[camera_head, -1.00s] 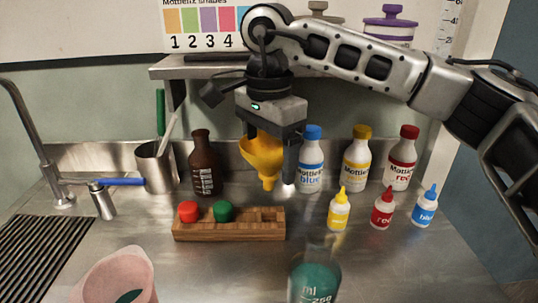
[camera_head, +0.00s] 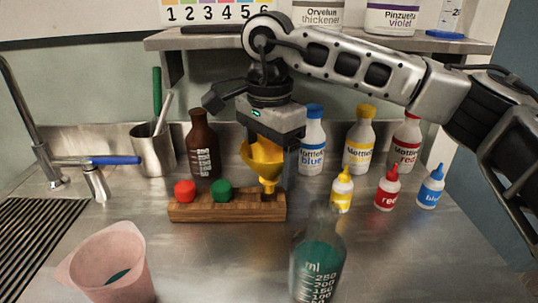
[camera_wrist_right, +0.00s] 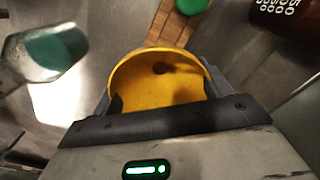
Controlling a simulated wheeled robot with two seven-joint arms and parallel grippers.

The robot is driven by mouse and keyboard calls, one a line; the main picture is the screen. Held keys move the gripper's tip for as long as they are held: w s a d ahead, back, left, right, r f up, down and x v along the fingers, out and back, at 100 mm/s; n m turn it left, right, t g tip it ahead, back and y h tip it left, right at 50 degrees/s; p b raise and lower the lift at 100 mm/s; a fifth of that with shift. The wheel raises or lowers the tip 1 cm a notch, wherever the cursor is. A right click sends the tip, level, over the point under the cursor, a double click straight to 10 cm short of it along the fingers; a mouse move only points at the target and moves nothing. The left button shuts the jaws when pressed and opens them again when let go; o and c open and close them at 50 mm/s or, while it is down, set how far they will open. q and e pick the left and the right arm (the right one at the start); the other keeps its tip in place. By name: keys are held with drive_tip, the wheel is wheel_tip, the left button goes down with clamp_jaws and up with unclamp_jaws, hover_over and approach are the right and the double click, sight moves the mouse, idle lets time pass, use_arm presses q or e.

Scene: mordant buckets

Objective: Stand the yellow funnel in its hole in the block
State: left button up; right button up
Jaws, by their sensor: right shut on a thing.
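The yellow funnel (camera_head: 263,153) is upright, wide mouth up and spout down. My right gripper (camera_head: 270,157) is shut on its upper part. The spout tip is at the top of the right end of the wooden block (camera_head: 225,209); I cannot tell whether it has entered a hole. The block also holds a red piece (camera_head: 185,190) and a green piece (camera_head: 222,190) at its left and middle. In the right wrist view the funnel's mouth (camera_wrist_right: 158,82) faces the camera, and part of the block (camera_wrist_right: 178,22) shows beyond it. My left gripper is out of view.
A brown bottle (camera_head: 203,150) stands behind the block. Small dropper bottles, such as the yellow one (camera_head: 342,188), stand to the right. A flask of green liquid (camera_head: 318,262) and a pink beaker (camera_head: 108,262) are in front. A metal cup (camera_head: 153,150) is at left.

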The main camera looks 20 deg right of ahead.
drive_tip(key=shift+f+b, duration=0.9)
drive_tip(key=shift+f, duration=0.65)
drive_tip(key=o, duration=1)
drive_tip(key=shift+c, duration=0.2)
drive_tip(key=shift+r, duration=0.15)
wheel_tip(320, 180, up, 12)
drive_tip(key=shift+p, duration=0.4)
drive_tip(key=shift+s+f, duration=0.1)
drive_tip(key=shift+f, duration=0.1)
